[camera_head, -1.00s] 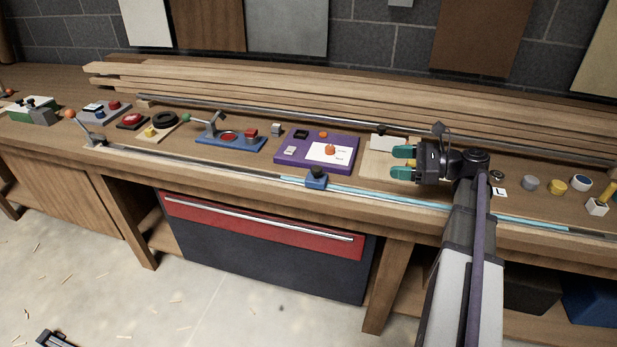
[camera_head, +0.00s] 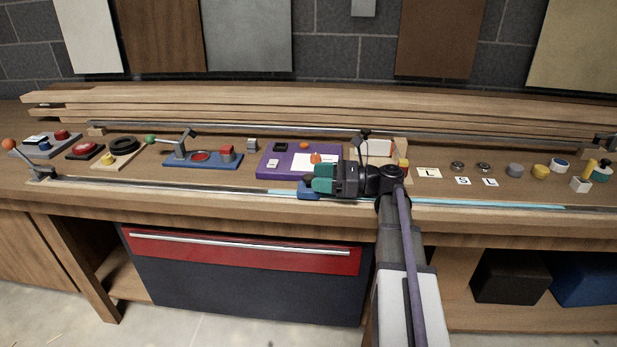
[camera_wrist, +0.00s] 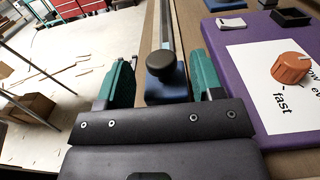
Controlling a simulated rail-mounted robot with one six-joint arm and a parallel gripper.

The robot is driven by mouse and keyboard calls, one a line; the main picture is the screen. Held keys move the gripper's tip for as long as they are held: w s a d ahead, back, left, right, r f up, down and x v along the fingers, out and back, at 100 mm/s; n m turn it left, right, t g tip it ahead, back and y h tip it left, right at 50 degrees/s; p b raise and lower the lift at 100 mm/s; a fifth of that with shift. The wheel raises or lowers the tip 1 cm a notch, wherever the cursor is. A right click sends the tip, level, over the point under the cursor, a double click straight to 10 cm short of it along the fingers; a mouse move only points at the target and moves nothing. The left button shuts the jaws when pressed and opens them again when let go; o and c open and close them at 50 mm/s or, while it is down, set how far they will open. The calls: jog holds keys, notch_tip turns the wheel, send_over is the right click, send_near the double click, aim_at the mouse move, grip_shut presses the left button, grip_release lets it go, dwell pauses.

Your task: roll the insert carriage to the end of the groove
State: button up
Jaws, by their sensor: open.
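The insert carriage is a small blue block (camera_head: 306,193) with a black round knob, sitting on the long groove (camera_head: 480,203) along the bench front, below the purple board. In the wrist view the carriage (camera_wrist: 166,93) lies between my two teal fingers, its black knob (camera_wrist: 162,66) standing up between them. My gripper (camera_head: 317,178) is open and points left along the bench; in the head view its fingers partly cover the carriage. Contact between fingers and carriage cannot be told. The groove also runs away beyond the carriage in the wrist view (camera_wrist: 165,28).
The purple board (camera_head: 275,160) with an orange knob (camera_wrist: 291,68) is close beside my right finger in the wrist view. Left of it stand a blue lever board (camera_head: 190,159) and a grey lever (camera_head: 40,172) near the groove's left end. Several knobs and a yellow-handled block (camera_head: 581,184) stand at right.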

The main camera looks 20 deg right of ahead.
aim_at(309, 176)
jog(key=x, duration=0.3)
jog(key=shift+a, duration=0.1)
jog(key=shift+c, duration=0.4)
grip_shut()
